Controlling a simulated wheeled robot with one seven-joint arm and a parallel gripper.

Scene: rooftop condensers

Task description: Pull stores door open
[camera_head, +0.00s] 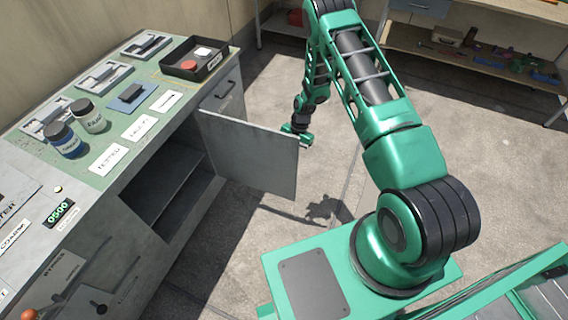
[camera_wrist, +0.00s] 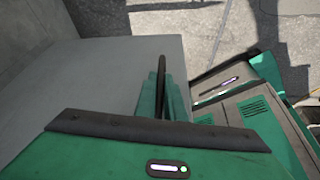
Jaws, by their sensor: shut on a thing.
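The stores door (camera_head: 250,152) is a flat grey panel on the front of the workbench cabinet. It stands swung well out from the cabinet, and the shelved inside of the cabinet (camera_head: 165,185) shows dark behind it. My gripper (camera_head: 298,134) is at the door's free outer edge, on the side away from the camera. In the wrist view the door (camera_wrist: 100,75) fills the left, and my gripper's green fingers (camera_wrist: 162,95) are shut on a dark upright bar, the door handle (camera_wrist: 161,75). The exact contact is partly hidden.
The bench top carries two jars (camera_head: 75,130), white label cards (camera_head: 138,127) and a black tray (camera_head: 194,62) with a red and a white item. A drawer (camera_head: 222,92) is shut beside the opening. Shelves (camera_head: 470,55) stand at the back. The concrete floor around the door is clear.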

